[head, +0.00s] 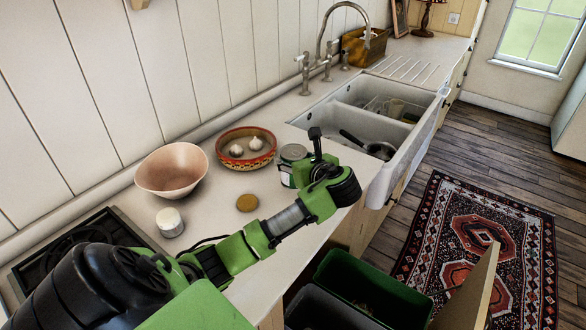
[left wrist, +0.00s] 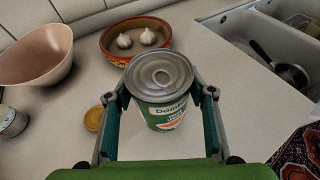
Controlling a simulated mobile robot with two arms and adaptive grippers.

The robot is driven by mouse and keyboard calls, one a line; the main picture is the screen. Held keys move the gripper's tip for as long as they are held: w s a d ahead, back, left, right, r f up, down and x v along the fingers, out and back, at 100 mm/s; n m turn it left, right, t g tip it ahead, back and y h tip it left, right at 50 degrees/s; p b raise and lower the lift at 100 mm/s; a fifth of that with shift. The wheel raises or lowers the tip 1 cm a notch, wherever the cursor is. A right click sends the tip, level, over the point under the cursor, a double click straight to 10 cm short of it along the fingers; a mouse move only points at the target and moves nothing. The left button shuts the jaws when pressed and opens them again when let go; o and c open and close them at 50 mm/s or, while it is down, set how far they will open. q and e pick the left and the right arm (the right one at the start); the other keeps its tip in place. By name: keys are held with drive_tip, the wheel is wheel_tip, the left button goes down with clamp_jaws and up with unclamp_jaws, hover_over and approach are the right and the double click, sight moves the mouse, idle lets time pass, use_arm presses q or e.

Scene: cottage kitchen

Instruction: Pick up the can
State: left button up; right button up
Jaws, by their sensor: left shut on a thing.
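The can (head: 292,153) is a metal tin with a green and white label and a ring-pull lid. In the head view it is on the counter side of my left gripper (head: 308,165), partly hidden by it. In the left wrist view the can (left wrist: 161,85) is upright between the two fingers of my left gripper (left wrist: 168,95), which are shut on its sides. I cannot tell whether its base touches the counter. My right gripper is not in view.
The sink (head: 365,115) holds a pan (head: 378,150). Bins (head: 375,290) stand below the counter.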

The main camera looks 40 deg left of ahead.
use_arm(q)
drive_tip(key=s+d+r, duration=0.2)
drive_tip(key=d+r, duration=0.1)
drive_tip(key=s+d+r, duration=0.1)
drive_tip(key=r, duration=0.1)
drive_tip(key=shift+d+r+b, duration=0.15)
drive_tip(key=shift+d+b, duration=0.1)
drive_tip(key=shift+b, duration=0.05)
drive_tip(key=s+a+p+v, duration=0.1)
drive_tip(key=v, duration=0.7)
drive_tip(key=shift+s+r, duration=0.2)
drive_tip(key=shift+s, duration=0.1)
drive_tip(key=shift+d, duration=0.1)
